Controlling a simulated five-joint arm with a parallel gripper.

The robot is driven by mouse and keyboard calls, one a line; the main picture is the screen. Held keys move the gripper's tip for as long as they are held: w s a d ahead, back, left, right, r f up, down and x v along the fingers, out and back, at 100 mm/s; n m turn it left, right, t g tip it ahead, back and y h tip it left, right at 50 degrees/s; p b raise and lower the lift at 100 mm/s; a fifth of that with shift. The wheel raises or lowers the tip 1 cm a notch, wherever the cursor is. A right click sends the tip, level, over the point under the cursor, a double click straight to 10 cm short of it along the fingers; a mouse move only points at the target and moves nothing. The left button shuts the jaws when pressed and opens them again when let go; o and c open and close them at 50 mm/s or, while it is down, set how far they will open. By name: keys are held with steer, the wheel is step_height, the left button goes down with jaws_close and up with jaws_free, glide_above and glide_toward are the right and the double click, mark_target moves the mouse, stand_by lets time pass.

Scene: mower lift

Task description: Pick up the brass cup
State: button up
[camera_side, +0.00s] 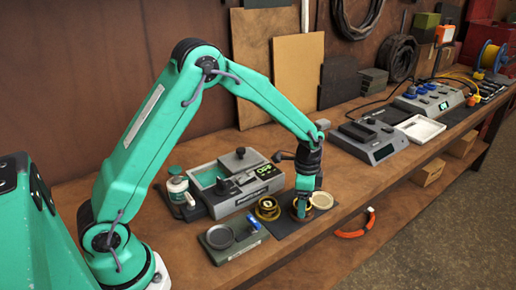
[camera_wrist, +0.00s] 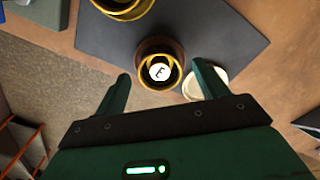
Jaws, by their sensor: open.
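My gripper (camera_wrist: 162,74) is open in the wrist view, with one finger on each side of a small round brass-rimmed cup (camera_wrist: 157,47) that holds a white face marked with a letter like "E". I cannot tell whether the fingers touch it. In the side view my gripper (camera_side: 304,205) points down at this cup, which it mostly hides. A second brass cup (camera_side: 267,209) stands just left of it; it also shows at the top edge of the wrist view (camera_wrist: 122,8). I cannot tell which one the task means.
A dark mat (camera_wrist: 225,30) lies under the cups. A pale brass-rimmed disc (camera_side: 321,200) sits just right of my gripper. A grey-green box device (camera_side: 235,185) stands behind left, and a small scale-like unit (camera_side: 232,240) in front. The bench's front edge is close.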

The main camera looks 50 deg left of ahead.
steer(key=shift+f, duration=0.9)
steer(key=c, duration=1)
steer(key=shift+r, duration=0.2)
steer(key=shift+r, duration=0.55)
steer(key=r, duration=0.3)
steer(key=shift+s+d+r, duration=0.1)
steer(key=shift+s+d, duration=0.1)
steer(key=shift+d, duration=0.15)
steer(key=s+d+r, duration=0.2)
steer(key=d, duration=0.1)
steer(key=s+d+r, duration=0.2)
steer(key=d, duration=0.1)
steer(key=s+d+r, duration=0.2)
steer(key=shift+s+d+r, duration=0.2)
steer(key=shift+d, duration=0.2)
